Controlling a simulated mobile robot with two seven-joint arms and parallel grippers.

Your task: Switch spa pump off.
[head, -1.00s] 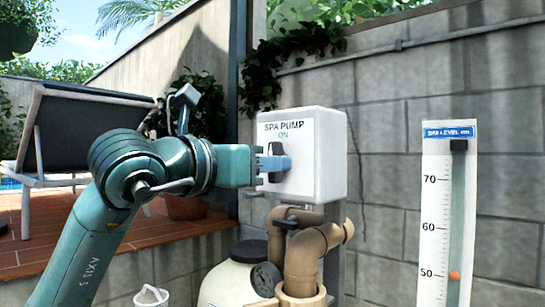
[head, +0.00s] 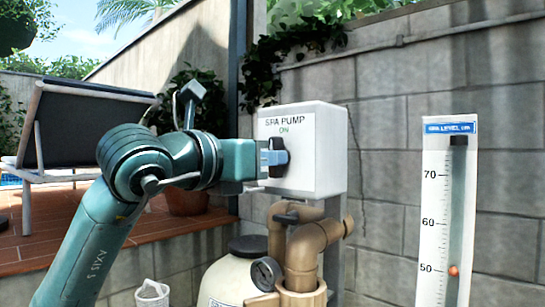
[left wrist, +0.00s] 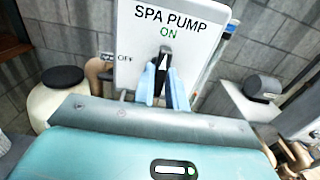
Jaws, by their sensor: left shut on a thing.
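The spa pump box (head: 331,150) is a white switch box on a post, labelled "SPA PUMP" with green "ON" below. Its dark knob (head: 280,143) sits on the front face. My left gripper (head: 274,158) reaches in from the left and is shut on the knob. In the left wrist view the light blue fingers (left wrist: 163,88) stand on either side of the knob (left wrist: 163,62). The knob's white pointer line is upright, towards "ON"; "OFF" (left wrist: 125,58) is printed to the left. My right gripper is not in view.
A spa level gauge (head: 434,200) stands at the right, its orange marker (head: 453,270) near 50. Brown pipes (head: 305,245) and a cream tank (head: 225,280) with a round dial (head: 265,273) lie below the box. A block wall (head: 400,120) is behind. A lounger (head: 85,130) stands at the left.

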